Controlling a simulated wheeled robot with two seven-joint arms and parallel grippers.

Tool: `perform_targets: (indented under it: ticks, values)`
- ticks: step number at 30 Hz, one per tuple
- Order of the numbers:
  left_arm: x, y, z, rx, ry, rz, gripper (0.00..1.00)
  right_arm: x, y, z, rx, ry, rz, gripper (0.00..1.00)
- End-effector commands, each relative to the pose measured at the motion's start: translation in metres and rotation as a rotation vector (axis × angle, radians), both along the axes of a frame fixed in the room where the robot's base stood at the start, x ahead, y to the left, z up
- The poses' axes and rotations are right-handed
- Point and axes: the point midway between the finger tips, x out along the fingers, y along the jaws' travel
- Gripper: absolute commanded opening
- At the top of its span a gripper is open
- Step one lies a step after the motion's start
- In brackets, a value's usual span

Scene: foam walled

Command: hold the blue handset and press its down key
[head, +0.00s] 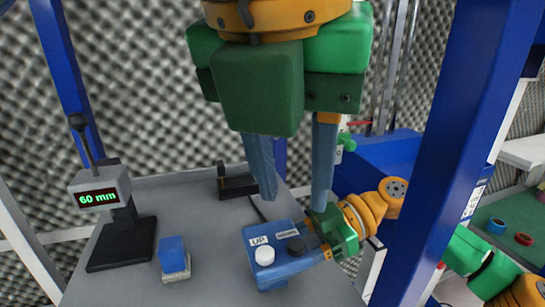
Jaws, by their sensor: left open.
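The blue handset (283,272) is at the front middle of the grey table, its face turned up toward me. A white round key (265,256) sits by a label reading UP. A dark round key (297,246) sits by a second label (286,234), too blurred to read surely. My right gripper (318,243) is at the handset's right side and looks shut on it; its fingertips are partly hidden. My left gripper (294,197) points down, open and empty, with its fingertips above and apart from the handset.
A display reading 60 min (98,196) stands on a black base at the left. A blue-topped block (173,256) and a dark block (237,187) are on the grey table (212,225). A blue post (445,150) rises at the right. Bare table lies left of the handset.

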Motion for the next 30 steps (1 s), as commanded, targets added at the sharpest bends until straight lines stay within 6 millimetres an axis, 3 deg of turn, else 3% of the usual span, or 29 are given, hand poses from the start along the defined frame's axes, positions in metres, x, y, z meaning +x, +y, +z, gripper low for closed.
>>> perform_targets:
  ticks: [1,3,4,30]
  values:
    - [0.0000,0.0000,0.0001,0.000,0.000,0.000,0.23,0.0000,0.0000,0.0004,0.001,0.000,0.000,0.00]
    - [0.0000,0.0000,0.0001,0.000,0.000,0.000,0.04,0.0000,0.0000,0.0004,0.001,0.000,0.000,0.00]
    - [0.0000,0.0000,0.0001,0.000,0.000,0.000,0.00,0.0000,0.0000,0.0004,0.001,0.000,0.000,0.00]
    - [0.0000,0.0000,0.0001,0.000,0.000,0.000,0.00,0.0000,0.0000,0.0006,0.001,-0.001,0.000,0.00]
